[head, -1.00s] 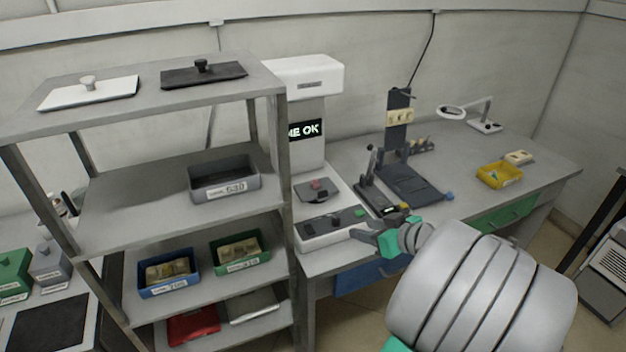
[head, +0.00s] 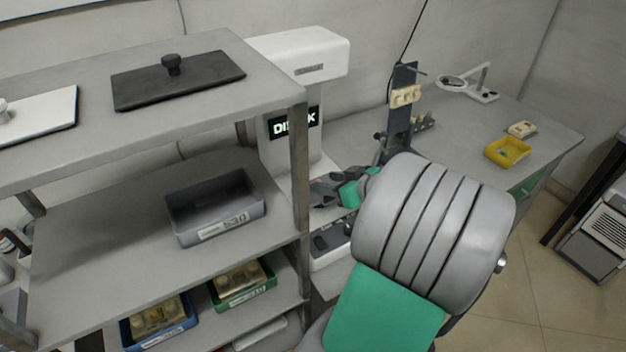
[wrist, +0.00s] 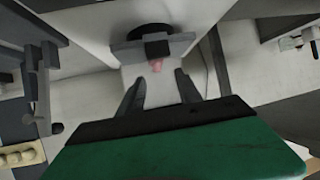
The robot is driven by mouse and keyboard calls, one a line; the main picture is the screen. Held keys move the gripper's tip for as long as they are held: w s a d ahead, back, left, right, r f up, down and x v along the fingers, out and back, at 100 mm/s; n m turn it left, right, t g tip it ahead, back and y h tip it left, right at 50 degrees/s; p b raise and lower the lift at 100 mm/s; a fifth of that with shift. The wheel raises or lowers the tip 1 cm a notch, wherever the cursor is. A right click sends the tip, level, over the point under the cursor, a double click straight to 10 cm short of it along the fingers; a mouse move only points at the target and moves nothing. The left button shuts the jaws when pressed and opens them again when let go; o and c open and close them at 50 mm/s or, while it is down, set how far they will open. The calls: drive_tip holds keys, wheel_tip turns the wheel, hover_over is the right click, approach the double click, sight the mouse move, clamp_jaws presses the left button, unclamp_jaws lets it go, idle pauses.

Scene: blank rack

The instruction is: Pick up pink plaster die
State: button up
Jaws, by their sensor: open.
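In the head view my gripper (head: 322,189) is at the white machine (head: 290,155), beside the shelf post. The die cannot be made out in the head view, where my gripper and arm cover that spot.
The grey rack (head: 298,170) stands close to the left of my gripper and holds a grey bin (head: 217,232), a blue bin (head: 160,343) and a green bin (head: 243,299). A yellow tray (head: 494,152) sits on the bench at right. A dark stand (head: 402,120) rises behind my arm.

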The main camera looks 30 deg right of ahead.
sight(318, 180)
drive_tip(key=x, duration=0.5)
drive_tip(key=shift+w+d+f+p, duration=0.1)
drive_tip(key=shift+w+f+p, duration=0.15)
drive_tip(key=shift+p, duration=0.1)
drive_tip(key=shift+s, duration=0.1)
drive_tip(key=shift+c, duration=0.2)
clamp_jaws()
